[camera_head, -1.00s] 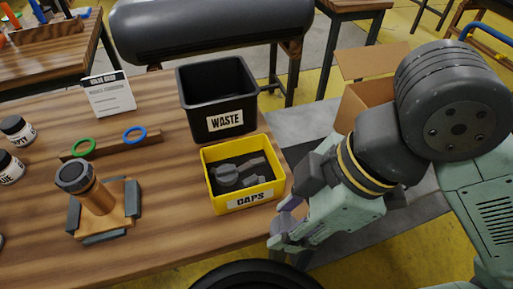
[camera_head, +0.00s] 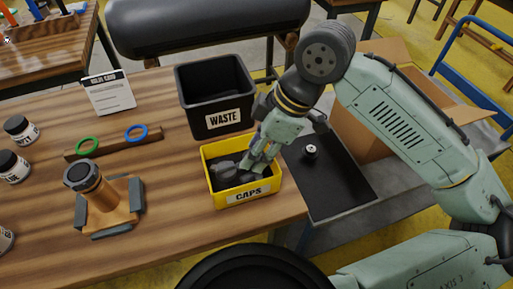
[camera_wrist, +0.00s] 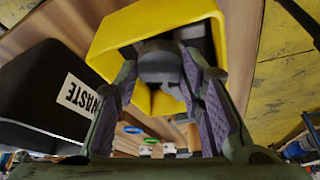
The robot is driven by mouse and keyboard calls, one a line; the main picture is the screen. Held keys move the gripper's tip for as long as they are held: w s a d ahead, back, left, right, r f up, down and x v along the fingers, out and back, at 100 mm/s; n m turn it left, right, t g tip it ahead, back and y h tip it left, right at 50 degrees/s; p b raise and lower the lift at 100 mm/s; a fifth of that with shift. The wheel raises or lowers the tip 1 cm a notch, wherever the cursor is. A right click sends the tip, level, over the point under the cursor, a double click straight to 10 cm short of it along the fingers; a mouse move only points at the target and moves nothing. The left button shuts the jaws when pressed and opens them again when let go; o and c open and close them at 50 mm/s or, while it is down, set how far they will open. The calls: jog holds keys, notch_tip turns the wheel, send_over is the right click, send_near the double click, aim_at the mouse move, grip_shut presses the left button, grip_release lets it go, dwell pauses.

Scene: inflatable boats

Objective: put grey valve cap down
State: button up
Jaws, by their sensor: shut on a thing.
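The yellow CAPS bin (camera_head: 221,200) stands near the right edge of the wooden table. My gripper (camera_head: 258,166) reaches down into its right part, fingers pointing downward. In the wrist view, my gripper (camera_wrist: 163,88) has a finger on each side of a dark grey valve cap (camera_wrist: 160,64), and is shut on it. The yellow bin (camera_wrist: 106,38) surrounds the cap there. In the head view, a grey cap (camera_head: 227,170) shows in the bin's left part, beside my fingers. My fingers hide part of the bin's contents, and I cannot tell whether the held cap touches the floor of the bin.
The black WASTE bin (camera_head: 198,122) stands just behind the CAPS bin. A wooden rack (camera_head: 110,147) with green and blue rings and a copper-coloured valve stand (camera_head: 106,208) are left. A dark tray (camera_head: 335,185) with a small round part lies to the right. The front tabletop is clear.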

jog(key=shift+f, duration=0.5)
jog(key=shift+f, duration=0.1)
jog(key=shift+f, duration=0.3)
jog(key=o, duration=0.8)
jog(key=shift+r, duration=0.1)
jog(key=shift+c, duration=0.2)
jog(key=shift+r, duration=0.5)
jog(key=b+v, duration=0.1)
jog(key=v, duration=1)
jog(key=shift+r, duration=0.35)
jog(key=shift+d, duration=0.1)
